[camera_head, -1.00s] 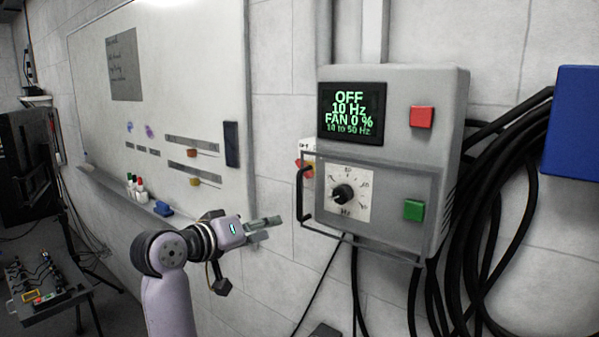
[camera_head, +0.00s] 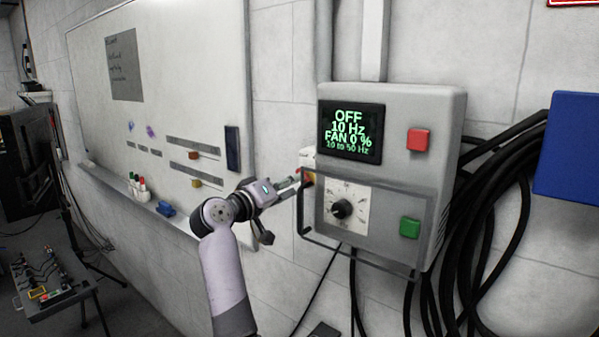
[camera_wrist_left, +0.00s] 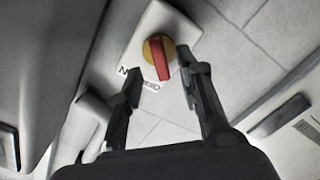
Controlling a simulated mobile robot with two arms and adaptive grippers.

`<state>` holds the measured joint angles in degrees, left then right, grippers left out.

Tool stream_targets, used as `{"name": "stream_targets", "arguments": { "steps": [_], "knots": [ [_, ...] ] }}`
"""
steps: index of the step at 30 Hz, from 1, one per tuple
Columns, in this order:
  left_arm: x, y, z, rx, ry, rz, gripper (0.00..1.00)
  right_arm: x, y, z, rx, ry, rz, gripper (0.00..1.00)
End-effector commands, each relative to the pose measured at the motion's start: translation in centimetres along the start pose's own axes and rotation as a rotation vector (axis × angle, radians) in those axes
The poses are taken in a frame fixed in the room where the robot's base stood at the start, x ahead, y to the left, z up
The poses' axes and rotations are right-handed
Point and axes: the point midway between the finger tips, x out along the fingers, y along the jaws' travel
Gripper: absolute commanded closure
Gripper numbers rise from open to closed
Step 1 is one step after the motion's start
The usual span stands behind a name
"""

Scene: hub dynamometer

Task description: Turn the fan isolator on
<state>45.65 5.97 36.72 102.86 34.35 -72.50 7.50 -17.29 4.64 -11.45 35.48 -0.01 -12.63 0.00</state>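The fan isolator is a small white box with a red handle on a yellow disc. In the head view its knob (camera_head: 309,179) is mostly hidden behind the control cabinet's clear guard frame and my left gripper. In the left wrist view the red handle (camera_wrist_left: 160,60) shows plainly, lying nearly upright in the picture, with partly hidden lettering below it. My left gripper (camera_head: 297,180) is close in front of the isolator. In the left wrist view its two fingers (camera_wrist_left: 163,84) are apart and empty, just short of the handle. My right gripper is not in view.
The grey control cabinet (camera_head: 400,130) reads OFF, 10 Hz, FAN 0 %. A whiteboard (camera_head: 190,110) is left; black cables (camera_head: 490,220) hang right.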

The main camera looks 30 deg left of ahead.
Motion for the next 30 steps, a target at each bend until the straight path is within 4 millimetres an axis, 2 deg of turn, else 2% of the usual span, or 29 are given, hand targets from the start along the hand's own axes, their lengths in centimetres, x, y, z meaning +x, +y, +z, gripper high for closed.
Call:
{"name": "stream_targets", "arguments": {
  "steps": [1, 3, 7, 19, 30],
  "knots": [
    [1.0, 0.3, -0.1, -0.002, -0.004, 0.001, 0.67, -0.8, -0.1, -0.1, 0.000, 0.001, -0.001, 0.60],
    [1.9, 0.2, -0.1, -0.002, -0.003, 0.001, 0.67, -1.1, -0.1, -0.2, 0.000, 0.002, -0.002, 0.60],
    [3.2, 0.2, -0.1, -0.001, -0.001, 0.001, 0.67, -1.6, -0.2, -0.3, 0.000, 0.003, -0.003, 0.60],
    [3.7, 0.0, 0.1, 0.001, 0.000, 0.000, 0.67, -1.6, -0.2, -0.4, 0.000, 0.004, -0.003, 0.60],
    [3.7, 0.0, 0.1, 0.001, -0.001, 0.000, 0.92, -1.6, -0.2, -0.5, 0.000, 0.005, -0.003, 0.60]
  ]
}}
